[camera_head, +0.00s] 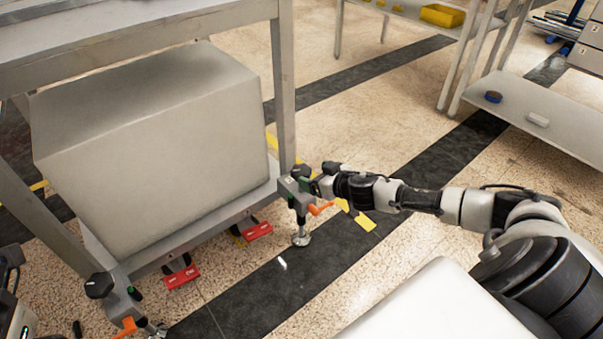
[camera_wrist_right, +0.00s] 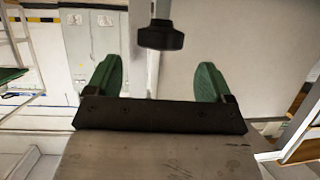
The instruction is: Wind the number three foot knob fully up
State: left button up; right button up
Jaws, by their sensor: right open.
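A black knob (camera_wrist_right: 160,36) on a thin upright stem shows in the right wrist view, beyond my fingertips and centred between them. My right gripper (camera_wrist_right: 157,70) is open, its two green fingers apart with nothing between them. In the head view my right gripper (camera_head: 308,186) is at the bench's near right corner foot, which has an orange lever (camera_head: 321,208) and a round metal pad (camera_head: 301,239) on the floor. The gripper partly hides that foot's knob. Another foot at the near left corner has a black knob (camera_head: 99,285). I cannot read a foot number. My left gripper is not in view.
A large grey box (camera_head: 150,150) sits on the bench's low shelf between metal legs (camera_head: 284,90). A grey shelf (camera_head: 545,115) stands at the right.

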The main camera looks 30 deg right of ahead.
aim_at(303, 171)
jog(key=shift+b+x, duration=0.9)
jog(key=shift+x, duration=2.2)
jog(key=c, duration=0.9)
